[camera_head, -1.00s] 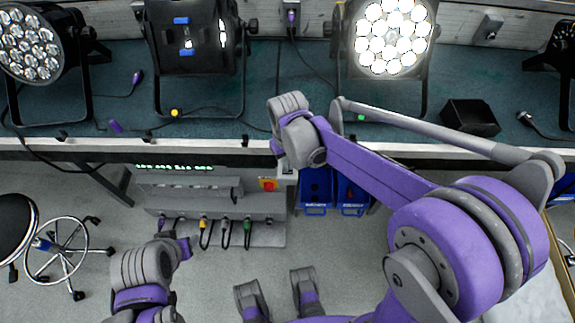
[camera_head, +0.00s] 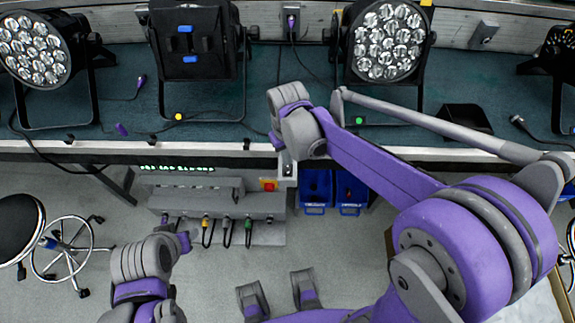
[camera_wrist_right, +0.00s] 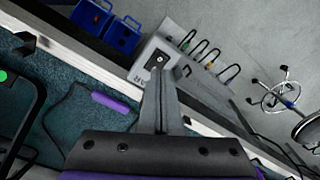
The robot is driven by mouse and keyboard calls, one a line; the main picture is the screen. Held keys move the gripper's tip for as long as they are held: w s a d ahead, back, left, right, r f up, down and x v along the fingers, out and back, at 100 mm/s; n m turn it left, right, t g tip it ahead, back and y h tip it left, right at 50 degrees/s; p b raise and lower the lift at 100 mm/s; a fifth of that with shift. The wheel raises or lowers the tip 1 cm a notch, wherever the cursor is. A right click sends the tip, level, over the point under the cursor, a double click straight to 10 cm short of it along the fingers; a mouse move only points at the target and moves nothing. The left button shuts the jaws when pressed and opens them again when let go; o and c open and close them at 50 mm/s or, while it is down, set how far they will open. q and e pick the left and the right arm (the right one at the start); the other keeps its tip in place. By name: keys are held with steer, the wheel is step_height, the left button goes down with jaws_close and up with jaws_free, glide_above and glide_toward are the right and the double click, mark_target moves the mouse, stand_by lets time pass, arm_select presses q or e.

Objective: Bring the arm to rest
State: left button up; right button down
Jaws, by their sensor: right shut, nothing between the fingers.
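My right arm comes in from the right, purple and grey, and its wrist hangs over the front edge of the bench (camera_head: 100,151). My right gripper (camera_head: 287,168) shows only as a small part below that wrist. In the right wrist view its two grey fingers (camera_wrist_right: 160,72) are together, with nothing between them. A purple-and-grey part of my left arm is at the lower left in the head view. I cannot make out the left gripper.
Several black stage lamps stand on the bench, including a right one (camera_head: 388,42) and a left one (camera_head: 38,50). Below are a grey socket box (camera_head: 225,205), blue bins (camera_head: 316,187) and a stool (camera_head: 18,225).

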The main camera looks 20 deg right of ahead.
arm_select(q)
steer(key=shift+w+r+p, duration=0.15)
steer(key=shift+r+p, duration=0.25)
steer(key=shift+r, duration=0.2)
arm_select(e)
steer(key=shift+r, duration=0.8)
arm_select(q)
steer(key=r+p, duration=0.2)
steer(key=w+r+p, duration=0.1)
steer(key=r+p, duration=0.1)
steer(key=r, duration=0.1)
steer(key=shift+w, duration=0.1)
arm_select(e)
steer(key=s+d+r+m+t, duration=0.1)
steer(key=s+d+r+t, duration=0.1)
steer(key=s, duration=0.5)
steer(key=s+d+r+m+t, duration=0.1)
steer(key=s+d+r+t, duration=0.2)
steer(key=s, duration=0.4)
step_height(320, 180, up, 2)
steer(key=shift+d+r+m, duration=0.1)
steer(key=shift+d+m, duration=0.3)
steer(key=shift+d, duration=0.4)
arm_select(q)
steer(key=shift+d, duration=0.1)
